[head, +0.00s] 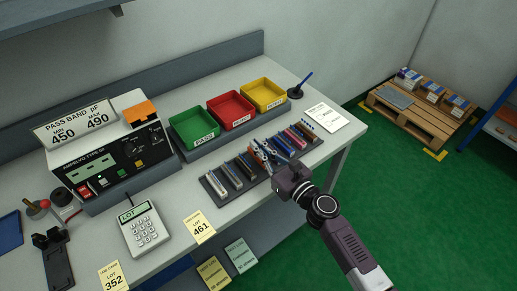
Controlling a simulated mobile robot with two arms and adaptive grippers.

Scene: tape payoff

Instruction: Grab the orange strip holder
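A row of several strip holders with differently coloured strips stands on dark racks (217,198) near the table's front edge. A small orange part (257,152), which looks like the orange strip holder, shows near the middle of the row, partly hidden by my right gripper. My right gripper (265,154) reaches in from the lower right, with its fingertips at this orange part. The fingers are too small and overlapped to tell whether they are open or shut on it. My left gripper is not in view.
Green (194,124), red (230,110) and yellow (262,95) bins stand behind the racks. A tester (112,150) and a keypad device (145,229) are at left. A white sheet (321,118) and a dark stand with a blue pen (296,93) are at right.

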